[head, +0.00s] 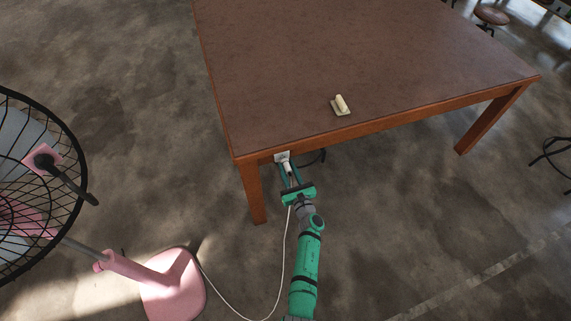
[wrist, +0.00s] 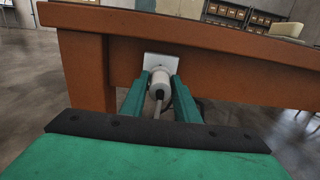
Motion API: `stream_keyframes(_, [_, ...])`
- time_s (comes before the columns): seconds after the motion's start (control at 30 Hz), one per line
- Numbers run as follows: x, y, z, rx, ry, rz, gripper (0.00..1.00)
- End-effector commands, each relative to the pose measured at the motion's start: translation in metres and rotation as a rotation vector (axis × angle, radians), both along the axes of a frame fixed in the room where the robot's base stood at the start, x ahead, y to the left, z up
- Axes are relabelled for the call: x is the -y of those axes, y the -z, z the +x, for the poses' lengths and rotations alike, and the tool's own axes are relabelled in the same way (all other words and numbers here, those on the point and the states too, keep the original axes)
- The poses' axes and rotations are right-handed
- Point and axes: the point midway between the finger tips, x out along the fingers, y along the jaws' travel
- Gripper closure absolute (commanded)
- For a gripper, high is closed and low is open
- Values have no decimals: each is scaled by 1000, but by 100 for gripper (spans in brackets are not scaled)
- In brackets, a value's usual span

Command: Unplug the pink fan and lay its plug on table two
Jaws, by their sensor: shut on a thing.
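The pink fan (head: 174,285) stands on the floor at the lower left, with its black wire cage at the left edge. Its white cord (head: 281,262) loops over the floor up to the table. The white plug (wrist: 159,84) sits at a white socket plate (wrist: 161,61) on the table's front apron. The plate also shows in the head view (head: 282,156). My gripper (head: 286,168) is shut on the plug, one green finger on each side. I cannot tell whether the plug's pins are fully in the socket. The brown table (head: 290,60) has a wide, mostly bare top.
A small cream object with a raised grip (head: 341,105) lies on the tabletop near the front edge. A table leg (head: 253,193) stands just left of my gripper. Stools stand at the right and far right. The floor in front is mostly clear.

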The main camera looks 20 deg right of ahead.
Motion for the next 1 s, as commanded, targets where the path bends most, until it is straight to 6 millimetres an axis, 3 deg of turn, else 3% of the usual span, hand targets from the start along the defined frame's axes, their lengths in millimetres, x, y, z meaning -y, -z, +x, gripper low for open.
stream_keyframes(0.43, [1, 0, -44, 0, 0, 0, 100])
stream_keyframes(1.0, [1, 0, -47, 1, -1, 0, 100])
